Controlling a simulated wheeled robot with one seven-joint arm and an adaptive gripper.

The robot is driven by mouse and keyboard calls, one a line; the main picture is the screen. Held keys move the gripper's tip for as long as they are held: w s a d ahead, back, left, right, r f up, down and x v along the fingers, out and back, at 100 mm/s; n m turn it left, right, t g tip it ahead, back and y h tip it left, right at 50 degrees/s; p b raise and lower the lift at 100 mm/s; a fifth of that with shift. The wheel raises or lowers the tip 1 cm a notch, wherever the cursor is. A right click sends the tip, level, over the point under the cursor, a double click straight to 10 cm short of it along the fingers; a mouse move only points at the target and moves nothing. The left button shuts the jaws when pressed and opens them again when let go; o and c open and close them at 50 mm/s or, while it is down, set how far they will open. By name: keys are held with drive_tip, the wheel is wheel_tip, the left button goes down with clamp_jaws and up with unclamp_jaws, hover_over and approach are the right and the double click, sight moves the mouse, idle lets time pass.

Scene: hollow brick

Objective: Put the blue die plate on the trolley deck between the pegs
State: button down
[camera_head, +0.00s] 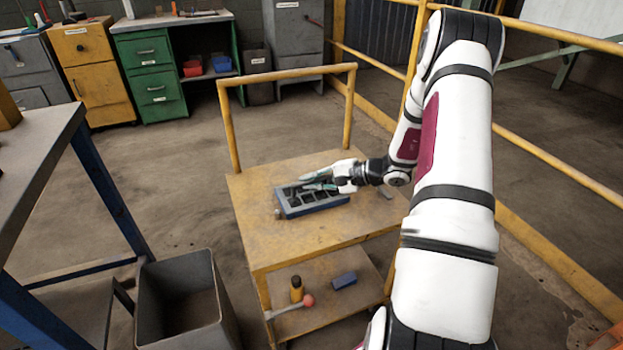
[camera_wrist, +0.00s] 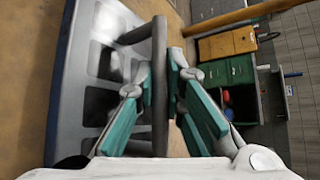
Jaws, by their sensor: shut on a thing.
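The blue die plate (camera_head: 315,207), a block with a grid of dark cavities, is over the left-middle of the trolley deck (camera_head: 330,240). I cannot tell whether it rests flat on the deck or hangs just above it. In the wrist view the plate (camera_wrist: 85,110) fills the left side, with a dark bar handle (camera_wrist: 160,130) beside it. My gripper (camera_head: 322,182) is shut on this handle; its teal fingers show on both sides of the bar in the wrist view (camera_wrist: 160,82). A small peg-like knob (camera_head: 277,213) shows at the plate's left end. Other pegs are not clear.
The trolley's yellow handle (camera_head: 290,74) rises at the back. The lower shelf (camera_head: 330,310) holds a red-headed mallet, a yellow-and-black item and a blue block. A grey bin (camera_head: 185,300) stands left; yellow railing (camera_head: 560,175) runs right.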

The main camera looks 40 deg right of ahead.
drive_tip(key=c, duration=1.7)
unclamp_jaws()
